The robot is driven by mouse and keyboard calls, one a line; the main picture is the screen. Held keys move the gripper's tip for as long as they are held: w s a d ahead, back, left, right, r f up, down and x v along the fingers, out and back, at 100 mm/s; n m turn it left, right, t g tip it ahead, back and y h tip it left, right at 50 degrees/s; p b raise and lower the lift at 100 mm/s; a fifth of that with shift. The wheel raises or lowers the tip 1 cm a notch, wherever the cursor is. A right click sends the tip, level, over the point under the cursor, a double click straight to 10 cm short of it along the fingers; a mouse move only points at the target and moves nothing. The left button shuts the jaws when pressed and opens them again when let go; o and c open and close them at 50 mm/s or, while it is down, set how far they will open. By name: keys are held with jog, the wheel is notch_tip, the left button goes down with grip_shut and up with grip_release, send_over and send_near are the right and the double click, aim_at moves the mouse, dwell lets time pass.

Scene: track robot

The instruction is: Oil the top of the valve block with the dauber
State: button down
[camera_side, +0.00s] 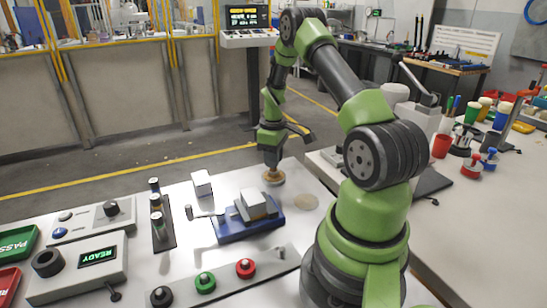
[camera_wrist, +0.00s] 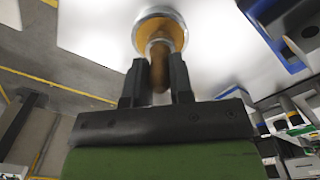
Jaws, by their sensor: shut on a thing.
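My gripper (camera_side: 271,158) is shut on the brown handle of the dauber (camera_wrist: 160,72) and points down at the table's far edge. The dauber's end is over or in a small round dish (camera_side: 273,178) with a metal rim and amber inside, which also shows in the wrist view (camera_wrist: 178,22). I cannot tell whether it touches the bottom. The valve block (camera_side: 256,204), a grey block, sits in a blue holder (camera_side: 236,233) to the left of the dish and nearer the side camera. In the wrist view the blue holder (camera_wrist: 268,38) is partly cut off at top right.
A white block (camera_side: 202,184) and a dark rack with several cylinders (camera_side: 163,232) stand left. A button strip (camera_side: 225,278) and a READY box (camera_side: 80,265) are in front. Bare white table surrounds the dish.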

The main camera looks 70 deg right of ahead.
jog(key=shift+r, duration=3.5)
jog(key=w+a+r, duration=0.1)
jog(key=a+r, duration=0.2)
jog(key=a, duration=1)
jog(key=w+a+r, duration=0.2)
jog(key=a+r, duration=0.1)
jog(key=a, duration=1)
jog(key=shift+a, duration=0.15)
jog(key=shift+w, duration=0.1)
